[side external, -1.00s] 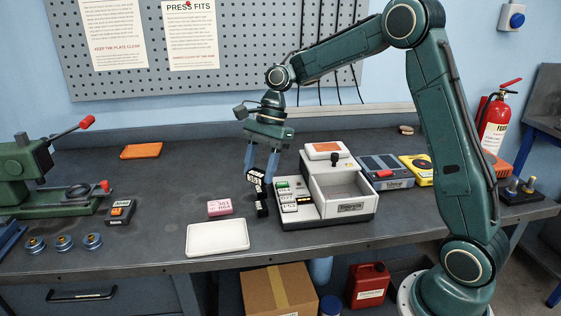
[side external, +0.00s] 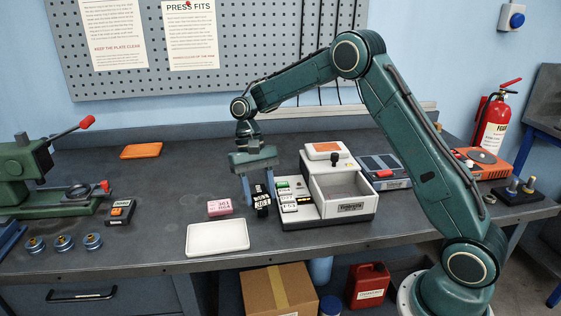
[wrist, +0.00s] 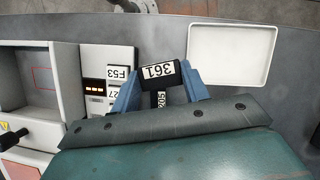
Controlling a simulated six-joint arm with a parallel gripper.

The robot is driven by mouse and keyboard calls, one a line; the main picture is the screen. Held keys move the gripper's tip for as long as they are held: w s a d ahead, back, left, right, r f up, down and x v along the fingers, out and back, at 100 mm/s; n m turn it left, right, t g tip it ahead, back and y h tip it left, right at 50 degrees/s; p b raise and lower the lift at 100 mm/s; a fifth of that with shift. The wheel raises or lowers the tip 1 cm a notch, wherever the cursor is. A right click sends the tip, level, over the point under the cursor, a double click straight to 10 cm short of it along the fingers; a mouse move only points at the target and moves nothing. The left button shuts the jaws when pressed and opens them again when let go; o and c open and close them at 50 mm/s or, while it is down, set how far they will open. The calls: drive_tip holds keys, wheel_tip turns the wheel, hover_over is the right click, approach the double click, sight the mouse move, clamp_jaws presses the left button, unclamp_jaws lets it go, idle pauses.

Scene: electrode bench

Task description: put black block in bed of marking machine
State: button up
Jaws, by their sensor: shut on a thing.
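A black block (side external: 261,203) with white printed labels is between the two blue fingers of my gripper (side external: 259,198). My gripper is shut on it, low over the bench, left of the marking machine. I cannot tell whether the block touches the bench. In the wrist view the block (wrist: 158,74) shows "361" on one label and a smaller label below. The marking machine (side external: 348,209) is white on a dark base. Its open bed (side external: 345,187) is a grey-floored recess that looks empty; part of the bed (wrist: 30,78) shows at the left of the wrist view.
Labelled tiles (side external: 288,198) sit at the machine's left side, close to my gripper. A pink block (side external: 219,207) lies left of the black block. A white tray (side external: 218,239) is in front. A black lever knob (side external: 334,160) stands behind the bed.

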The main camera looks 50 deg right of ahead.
drive_tip(key=n, duration=0.2)
drive_tip(key=f+n+h, duration=0.1)
drive_tip(key=shift+d+n, duration=0.2)
drive_tip(key=shift+n, duration=0.2)
drive_tip(key=shift+s+d+r+n+h, duration=0.1)
drive_tip(key=shift+d+n+h, duration=0.2)
drive_tip(key=shift+n, duration=0.35)
drive_tip(key=shift+s+d+r+n+h, duration=0.1)
drive_tip(key=shift+n+h, duration=0.3)
drive_tip(key=shift+n, duration=0.25)
drive_tip(key=shift+d+r+n+h, duration=0.6)
drive_tip(key=shift+d+n+h, duration=0.1)
drive_tip(key=shift+n, duration=0.9)
wheel_tip(320, 180, up, 16)
drive_tip(key=n+t+h, duration=0.2)
drive_tip(key=n+t, duration=0.5)
drive_tip(key=n, duration=1.6)
hover_over(340, 196)
drive_tip(key=s, duration=0.1)
drive_tip(key=shift+a+r, duration=0.15)
drive_tip(key=shift+a, duration=0.3)
wheel_tip(340, 196, down, 20)
